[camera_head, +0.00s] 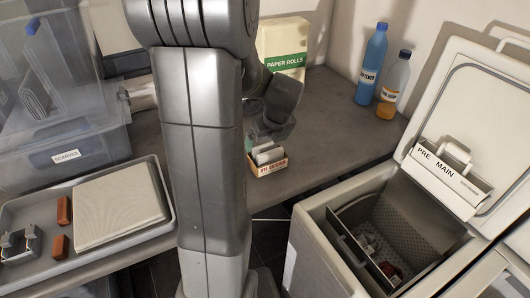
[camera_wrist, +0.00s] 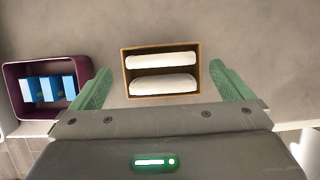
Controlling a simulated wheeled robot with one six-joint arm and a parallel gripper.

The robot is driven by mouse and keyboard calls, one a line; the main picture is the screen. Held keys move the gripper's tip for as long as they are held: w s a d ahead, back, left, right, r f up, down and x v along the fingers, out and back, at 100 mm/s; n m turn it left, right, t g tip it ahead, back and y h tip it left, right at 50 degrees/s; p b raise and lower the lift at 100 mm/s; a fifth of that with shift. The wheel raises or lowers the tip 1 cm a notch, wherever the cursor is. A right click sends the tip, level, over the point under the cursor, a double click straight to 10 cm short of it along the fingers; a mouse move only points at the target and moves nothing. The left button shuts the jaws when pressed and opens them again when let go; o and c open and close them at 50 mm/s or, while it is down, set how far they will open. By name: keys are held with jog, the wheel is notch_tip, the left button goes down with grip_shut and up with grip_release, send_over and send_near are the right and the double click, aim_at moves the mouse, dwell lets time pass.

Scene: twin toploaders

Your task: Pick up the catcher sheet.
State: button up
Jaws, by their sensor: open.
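A small tan box (camera_head: 267,167) with a label on its front stands on the grey counter, in the middle of the head view. Pale sheets stand in it. In the wrist view, an open tan box (camera_wrist: 124,74) holds two white folded or rolled pieces, the upper (camera_wrist: 161,61) and the lower (camera_wrist: 162,84), which look like the catcher sheets. My gripper (camera_wrist: 160,78) is open, with one green finger on each side of this box and nothing between them in its grasp. In the head view my arm hides most of the gripper.
A dark purple bin (camera_wrist: 13,95) with blue and white packs is left in the wrist view. A paper rolls pack (camera_head: 283,42), blue bottle (camera_head: 373,62) and orange bottle (camera_head: 393,85) stand behind. An open toploader (camera_head: 325,238) is right; a tray (camera_head: 165,172) is left.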

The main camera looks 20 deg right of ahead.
aim_at(266, 145)
jog(key=shift+x, duration=1.7)
jog(key=c, duration=1.1)
jog(key=shift+o, duration=0.2)
notch_tip(266, 145, up, 10)
